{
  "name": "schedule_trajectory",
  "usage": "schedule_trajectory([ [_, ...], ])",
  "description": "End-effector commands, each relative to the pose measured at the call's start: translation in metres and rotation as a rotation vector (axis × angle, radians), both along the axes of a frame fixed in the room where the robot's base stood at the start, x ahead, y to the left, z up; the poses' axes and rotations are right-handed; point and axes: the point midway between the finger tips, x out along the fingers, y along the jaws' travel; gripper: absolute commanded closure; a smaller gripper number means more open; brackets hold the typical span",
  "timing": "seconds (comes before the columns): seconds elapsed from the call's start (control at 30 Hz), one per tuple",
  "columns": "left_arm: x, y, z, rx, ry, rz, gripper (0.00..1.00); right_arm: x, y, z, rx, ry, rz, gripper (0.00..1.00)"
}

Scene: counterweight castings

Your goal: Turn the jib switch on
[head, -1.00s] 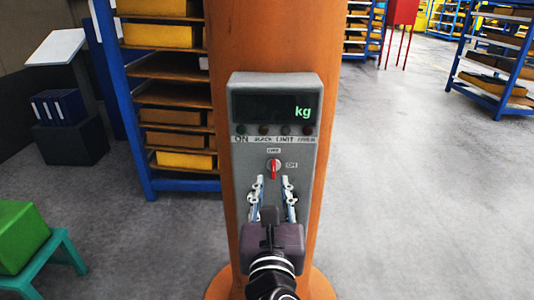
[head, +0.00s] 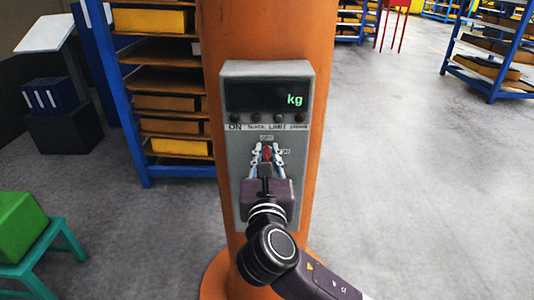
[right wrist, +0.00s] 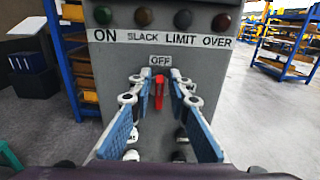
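The jib switch is a red lever knob (head: 267,152) on the grey control box (head: 230,165), below its row of lamps. In the right wrist view the knob (right wrist: 158,92) stands upright, right under the OFF label (right wrist: 160,60). In the head view a second label, partly hidden, sits to its right. My right gripper (head: 268,154) is in front of the box. In the right wrist view its blue-padded fingers (right wrist: 160,80) are partly spread, one on each side of the knob, with a small gap seen on both sides. My left gripper is not in view.
The box is mounted on an orange column (head: 320,40). Its dark display (head: 255,96) reads kg, and the lamps below look unlit. A blue shelf rack (head: 133,115) stands behind at left, and a green stool (head: 60,235) at lower left. The floor at right is clear.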

Motion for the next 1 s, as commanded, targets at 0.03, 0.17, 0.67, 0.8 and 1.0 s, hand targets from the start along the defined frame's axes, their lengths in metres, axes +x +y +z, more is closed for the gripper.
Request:
schedule_trajectory([
  [0.03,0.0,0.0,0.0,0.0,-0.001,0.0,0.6,0.0,0.0,0.0,0.0,0.0,0.0,0.91],
  [0.17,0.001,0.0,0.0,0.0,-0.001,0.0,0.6,0.0,0.0,0.0,0.0,0.0,0.0,1.0],
  [0.67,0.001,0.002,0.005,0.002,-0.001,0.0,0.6,-0.001,-0.001,0.001,0.084,0.001,0.002,1.0],
  [0.8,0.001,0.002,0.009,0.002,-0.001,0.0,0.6,0.0,-0.003,0.001,0.18,0.003,0.001,1.0],
  [1.0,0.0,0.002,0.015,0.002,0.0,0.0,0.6,0.0,-0.006,-0.001,0.359,0.003,0.0,1.0],
])
